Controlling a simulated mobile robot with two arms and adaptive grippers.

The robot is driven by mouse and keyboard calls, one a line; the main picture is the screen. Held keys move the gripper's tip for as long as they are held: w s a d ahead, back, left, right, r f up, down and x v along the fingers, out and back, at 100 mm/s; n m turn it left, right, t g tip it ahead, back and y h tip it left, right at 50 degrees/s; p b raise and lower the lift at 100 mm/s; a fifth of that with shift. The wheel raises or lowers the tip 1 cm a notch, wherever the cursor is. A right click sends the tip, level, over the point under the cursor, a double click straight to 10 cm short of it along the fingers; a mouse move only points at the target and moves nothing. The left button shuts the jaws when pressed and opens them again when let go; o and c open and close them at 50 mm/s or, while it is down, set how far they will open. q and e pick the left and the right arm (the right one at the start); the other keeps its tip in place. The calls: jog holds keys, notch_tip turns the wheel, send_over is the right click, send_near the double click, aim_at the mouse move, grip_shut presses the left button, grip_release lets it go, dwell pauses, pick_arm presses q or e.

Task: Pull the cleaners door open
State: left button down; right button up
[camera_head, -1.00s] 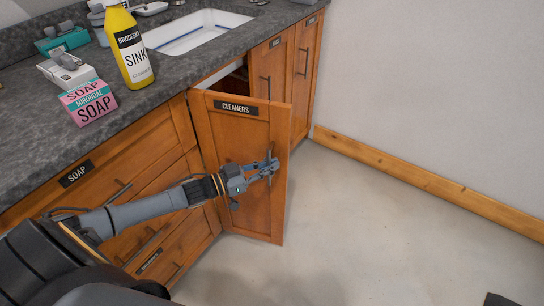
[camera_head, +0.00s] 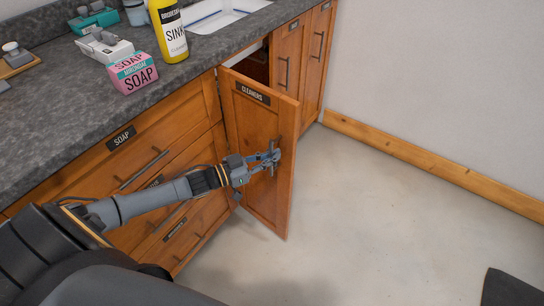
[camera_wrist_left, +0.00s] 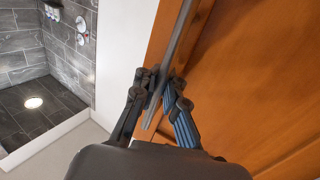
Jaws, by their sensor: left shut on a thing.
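The cleaners door (camera_head: 262,165) is a wooden cabinet door with a black "CLEANERS" label near its top. In the head view it stands partly open, hinged on its left, swung out from the cabinet. My left gripper (camera_head: 271,158) is at the door's front near its free edge, shut on the metal bar handle. In the left wrist view the fingers (camera_wrist_left: 157,100) close around the grey handle (camera_wrist_left: 174,55), with the door panel (camera_wrist_left: 245,90) to the right. The cabinet inside is dark and mostly hidden. My right gripper is not in view.
A dark stone counter (camera_head: 60,115) holds a yellow sink cleaner bottle (camera_head: 168,30) and a pink soap box (camera_head: 132,74). Soap drawers (camera_head: 150,165) lie left of the door, other closed doors (camera_head: 290,65) right. The concrete floor (camera_head: 370,200) ahead is clear.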

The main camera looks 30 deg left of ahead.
pick_arm(q)
jog(key=shift+w+a+r, duration=0.1)
jog(key=shift+a, duration=0.1)
jog(key=c, duration=1.4)
grip_release()
jog(key=shift+c, duration=0.2)
jog(key=v, duration=0.7)
jog(key=shift+s, duration=0.25)
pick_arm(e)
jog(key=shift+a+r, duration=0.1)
pick_arm(q)
jog(key=shift+a, duration=0.1)
